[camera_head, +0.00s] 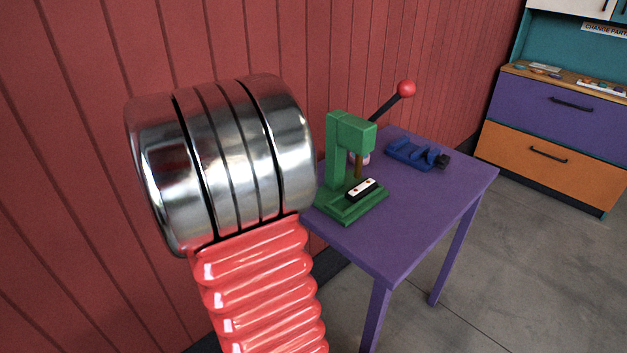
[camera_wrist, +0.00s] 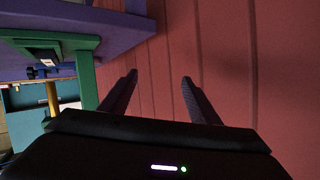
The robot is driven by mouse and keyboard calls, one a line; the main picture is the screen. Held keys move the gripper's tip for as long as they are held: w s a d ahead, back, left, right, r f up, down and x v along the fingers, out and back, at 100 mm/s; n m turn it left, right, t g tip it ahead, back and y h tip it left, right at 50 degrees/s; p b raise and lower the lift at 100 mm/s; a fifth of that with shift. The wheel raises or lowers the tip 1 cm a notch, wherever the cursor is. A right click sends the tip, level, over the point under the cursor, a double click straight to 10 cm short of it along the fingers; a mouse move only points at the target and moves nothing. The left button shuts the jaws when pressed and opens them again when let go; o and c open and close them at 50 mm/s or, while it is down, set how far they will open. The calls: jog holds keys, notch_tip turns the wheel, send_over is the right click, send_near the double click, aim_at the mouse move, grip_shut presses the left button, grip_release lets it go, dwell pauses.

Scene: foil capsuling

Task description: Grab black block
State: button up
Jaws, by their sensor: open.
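A black block (camera_head: 361,189) with a pale top plate and small dark spots lies on the base of a green lever press (camera_head: 337,150). The press stands on a purple table (camera_head: 430,205), and its brass-coloured rod (camera_head: 358,166) comes down just behind the block. In the wrist view the green press (camera_wrist: 86,75) shows at the left.
A blue fixture (camera_head: 412,155) with a black knob sits at the table's back right. The press lever ends in a red ball (camera_head: 406,88). A red panelled wall (camera_head: 70,180) runs behind the table. A purple and orange drawer cabinet (camera_head: 545,125) stands at the right.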

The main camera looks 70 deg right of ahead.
jog(key=s+d+f+m+g, duration=0.1)
jog(key=s+d+g, duration=0.1)
jog(key=s, duration=0.4)
jog(key=s+d+f+m+g, duration=0.2)
jog(key=s+g, duration=0.2)
jog(key=s, duration=0.2)
jog(key=s+d+f+m+g+h, duration=0.1)
jog(key=s+d+f+m+g, duration=0.1)
jog(key=s, duration=0.4)
jog(key=shift+s+d+g, duration=0.4)
jog(key=shift+d+g, duration=0.15)
jog(key=shift+g, duration=0.55)
send_near(359, 188)
jog(key=shift+x, duration=1.75)
jog(key=shift+w+f, duration=0.1)
jog(key=shift+w, duration=0.1)
jog(key=shift+x, duration=2.65)
jog(key=shift+s, duration=0.15)
